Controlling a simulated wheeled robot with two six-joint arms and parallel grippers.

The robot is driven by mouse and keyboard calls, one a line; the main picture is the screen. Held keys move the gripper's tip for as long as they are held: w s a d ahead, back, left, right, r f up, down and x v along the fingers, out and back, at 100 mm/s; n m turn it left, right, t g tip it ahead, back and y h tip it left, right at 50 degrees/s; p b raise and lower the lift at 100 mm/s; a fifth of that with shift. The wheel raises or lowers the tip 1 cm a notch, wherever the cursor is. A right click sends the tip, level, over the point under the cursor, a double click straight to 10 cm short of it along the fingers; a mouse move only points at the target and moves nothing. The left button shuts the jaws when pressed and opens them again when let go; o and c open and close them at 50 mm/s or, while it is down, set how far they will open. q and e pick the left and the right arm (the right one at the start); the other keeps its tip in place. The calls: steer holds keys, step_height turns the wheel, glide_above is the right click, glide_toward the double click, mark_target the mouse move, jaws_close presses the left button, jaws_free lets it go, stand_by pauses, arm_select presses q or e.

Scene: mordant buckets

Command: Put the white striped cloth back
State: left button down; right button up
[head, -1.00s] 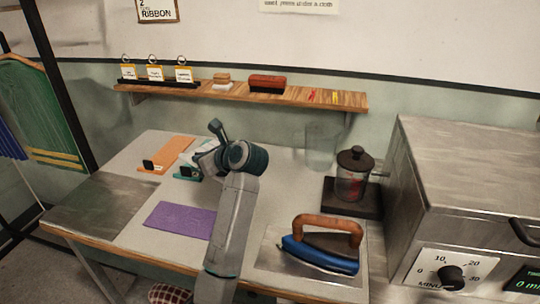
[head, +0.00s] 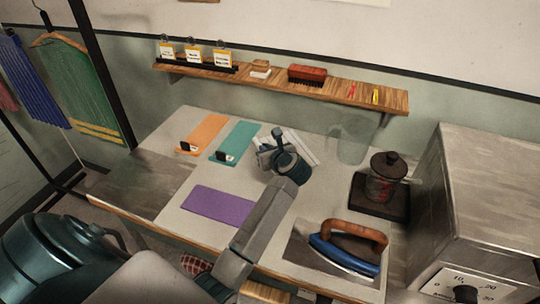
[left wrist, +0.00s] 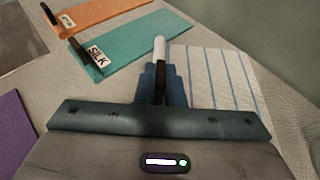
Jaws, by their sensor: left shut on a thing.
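The white striped cloth (left wrist: 215,78) has thin blue lines and lies on or just above the worktable, right of the teal SILK mat (left wrist: 130,50). In the head view the cloth (head: 302,148) shows on both sides of my left gripper (head: 268,150). In the left wrist view my left gripper (left wrist: 161,75) is shut at the cloth's left part, where a pale upright strip stands at the fingertips. The hand hides the cloth's near end. My right gripper is not in view.
An orange mat (head: 203,133) and a purple mat (head: 220,206) lie on the worktable (head: 170,205). A clear jug (head: 354,140), a dark-lidded jar (head: 385,175) and a blue iron (head: 343,255) stand to the right. A wooden shelf (head: 330,93) runs behind.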

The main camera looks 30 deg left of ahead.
arm_select(q)
step_height(320, 180, down, 3)
steer(key=shift+f+p, duration=0.15)
steer(key=shift+p, duration=0.35)
steer(key=shift+f, duration=0.4)
steer(key=shift+f, duration=0.15)
steer(key=c, duration=1.5)
jaws_free()
steer(key=shift+c, duration=0.2)
